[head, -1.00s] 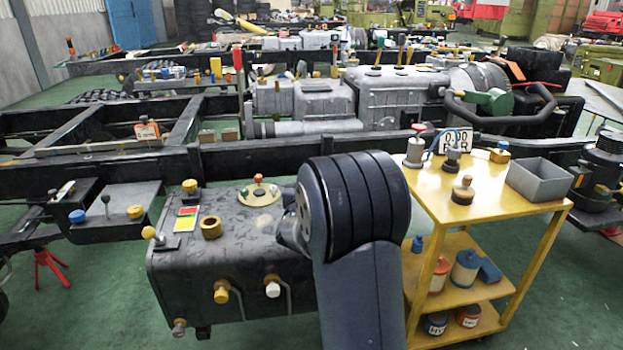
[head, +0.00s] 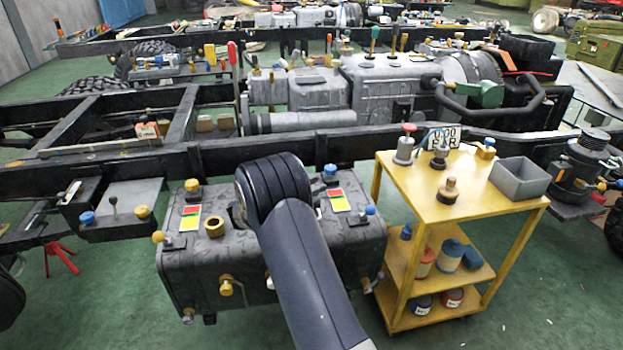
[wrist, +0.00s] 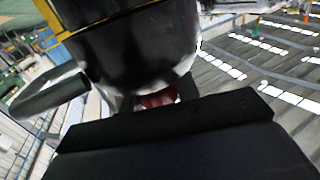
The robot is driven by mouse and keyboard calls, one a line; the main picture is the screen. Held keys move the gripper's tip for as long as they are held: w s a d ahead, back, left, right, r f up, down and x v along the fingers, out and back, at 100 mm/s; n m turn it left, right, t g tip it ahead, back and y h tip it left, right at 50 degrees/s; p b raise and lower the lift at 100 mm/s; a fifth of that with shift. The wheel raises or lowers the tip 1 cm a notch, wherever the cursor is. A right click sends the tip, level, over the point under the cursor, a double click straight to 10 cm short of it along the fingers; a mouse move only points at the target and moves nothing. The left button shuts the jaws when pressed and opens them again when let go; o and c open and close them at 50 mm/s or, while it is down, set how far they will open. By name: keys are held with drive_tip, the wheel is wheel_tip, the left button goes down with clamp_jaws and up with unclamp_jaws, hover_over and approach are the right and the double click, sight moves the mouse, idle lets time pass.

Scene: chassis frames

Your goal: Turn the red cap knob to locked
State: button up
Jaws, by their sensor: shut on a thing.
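My gripper (wrist: 157,99) shows only in the wrist view, at the lower middle. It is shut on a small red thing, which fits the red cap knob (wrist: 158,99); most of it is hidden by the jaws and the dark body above. In the head view my arm crosses the black tank (head: 200,275), and its dark joint covers the middle of the tank's top. My gripper and whatever it holds are hidden behind that joint. Red-yellow-green labels (head: 189,217) lie on the tank top on both sides of my arm. I cannot read the knob's position.
A large dark rounded body (wrist: 135,45) fills the upper wrist view close to my gripper. A yellow trolley (head: 400,185) stands right of the tank, with a red-topped item (head: 408,130) and a grey bin (head: 519,178). The chassis rail (head: 330,147) runs behind. Green floor is free at front right.

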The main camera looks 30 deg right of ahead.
drive_tip(key=shift+s+r+m+g+p, duration=0.15)
drive_tip(key=shift+m+g+p, duration=0.25)
drive_tip(key=shift+m+g, duration=0.8)
drive_tip(key=shift+g, duration=0.3)
drive_tip(key=o, duration=1)
drive_tip(key=a, duration=0.7)
drive_tip(key=a+p, duration=0.1)
drive_tip(key=a, duration=0.2)
drive_tip(key=shift+w+a, duration=0.35)
drive_tip(key=shift+d, duration=0.1)
